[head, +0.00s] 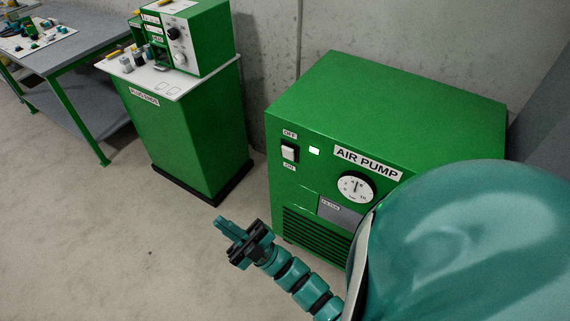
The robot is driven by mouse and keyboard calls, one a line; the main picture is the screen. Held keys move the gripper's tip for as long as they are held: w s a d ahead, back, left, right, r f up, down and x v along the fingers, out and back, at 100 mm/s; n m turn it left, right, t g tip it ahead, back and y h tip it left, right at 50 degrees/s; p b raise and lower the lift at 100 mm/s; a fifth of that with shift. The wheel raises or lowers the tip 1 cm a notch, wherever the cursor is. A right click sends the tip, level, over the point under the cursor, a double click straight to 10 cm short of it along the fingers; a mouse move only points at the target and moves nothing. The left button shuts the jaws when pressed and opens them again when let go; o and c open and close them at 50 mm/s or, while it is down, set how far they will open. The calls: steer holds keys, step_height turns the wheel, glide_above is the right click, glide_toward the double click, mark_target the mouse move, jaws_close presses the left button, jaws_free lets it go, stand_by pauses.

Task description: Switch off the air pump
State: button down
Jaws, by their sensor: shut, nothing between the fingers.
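The air pump (400,100) is a large green box against the back wall, with an "AIR PUMP" label on its front. Its white rocker switch (290,152) sits at the front's upper left, between an "OFF" label above and an "ON" label below. I cannot tell clearly which way the rocker is tipped. A small white light (314,151) shows to the right of the switch. A round pressure gauge (356,187) is below the name label. My gripper (227,229) is shut and empty, in front of the pump, below and left of the switch, apart from it.
A green cabinet (185,135) with a control box and small parts on top stands left of the pump. A grey workbench (80,45) with small items is at the far left. The floor (100,240) at front left is clear. My teal arm covers the lower right.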

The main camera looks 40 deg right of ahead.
steer(key=w+d+f+g+h+b, duration=0.2)
steer(key=w+d+f+h, duration=0.15)
steer(key=f+h, duration=0.35)
steer(key=w+d+f+g+h+b, duration=0.2)
steer(key=w+f+h, duration=0.25)
steer(key=f, duration=0.45)
steer(key=s+d+r+m+h+b, duration=0.1)
steer(key=s+d+r+h+b, duration=0.1)
steer(key=d+h, duration=1.1)
steer(key=shift+d+r+m+b, duration=0.3)
steer(key=shift+d+b, duration=0.4)
steer(key=shift+d, duration=0.45)
